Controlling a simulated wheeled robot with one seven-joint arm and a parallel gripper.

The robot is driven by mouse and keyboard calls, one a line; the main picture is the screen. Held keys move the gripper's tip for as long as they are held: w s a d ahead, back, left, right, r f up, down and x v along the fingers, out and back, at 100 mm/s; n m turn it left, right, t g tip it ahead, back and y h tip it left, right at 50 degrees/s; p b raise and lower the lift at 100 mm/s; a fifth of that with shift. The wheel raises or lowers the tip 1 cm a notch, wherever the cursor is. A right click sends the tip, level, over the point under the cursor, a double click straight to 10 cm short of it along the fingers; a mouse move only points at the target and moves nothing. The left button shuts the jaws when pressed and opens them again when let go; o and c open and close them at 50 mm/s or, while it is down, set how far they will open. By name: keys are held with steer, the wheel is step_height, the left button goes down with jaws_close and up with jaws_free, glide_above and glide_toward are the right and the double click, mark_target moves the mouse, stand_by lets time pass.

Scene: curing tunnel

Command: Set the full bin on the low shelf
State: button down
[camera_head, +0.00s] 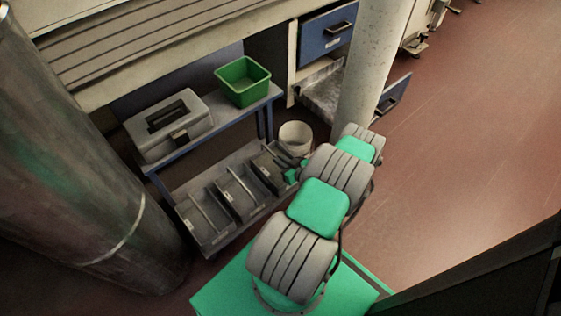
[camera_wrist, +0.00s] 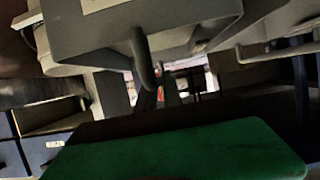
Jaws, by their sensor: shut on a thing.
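My gripper (camera_head: 290,166) is at the right end of the low shelf (camera_head: 212,246), shut on the rightmost grey bin (camera_head: 266,174). This bin is beside two similar grey bins (camera_head: 235,194) (camera_head: 196,217) with pale bars across their tops. In the wrist view a grey bin (camera_wrist: 90,42) with a bar-like handle fills the top, close to the camera. The gripper's fingertips are not clear there. I cannot tell how full the bins are, or whether the held one touches the shelf.
The upper shelf (camera_head: 222,124) carries a grey case (camera_head: 150,143) and a green open bin (camera_head: 243,82). A white bucket (camera_head: 296,137) stands just behind my gripper. A pale column (camera_head: 374,70) and a dark metal cylinder (camera_head: 85,170) flank the shelving. Red floor (camera_head: 460,140) is clear at right.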

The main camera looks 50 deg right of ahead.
steer(key=shift+f, duration=0.15)
steer(key=c, duration=1.5)
jaws_free()
steer(key=shift+r, duration=0.3)
steer(key=p+v, duration=0.4)
steer(key=v, duration=0.8)
steer(key=w+a+r+n+g+y, duration=0.25)
steer(key=w+a+r+g, duration=0.25)
steer(key=w+a+r, duration=0.35)
steer(key=w+a+r+n+g+y, duration=0.25)
steer(key=w+a+r+g, duration=0.2)
steer(key=a+r, duration=0.6)
steer(key=s+a+r+m+g+h, duration=0.1)
steer(key=s+a+r+m, duration=0.1)
steer(key=s+a+r, duration=0.3)
steer(key=s+a+r+m+g+h, duration=0.1)
steer(key=s+a+r+h, duration=0.1)
steer(key=s+a+r, duration=0.4)
steer(key=a+r, duration=0.4)
steer(key=r, duration=0.1)
steer(key=shift+r+m+h, duration=0.25)
steer(key=shift+m+h, duration=0.05)
steer(key=shift+m, duration=0.1)
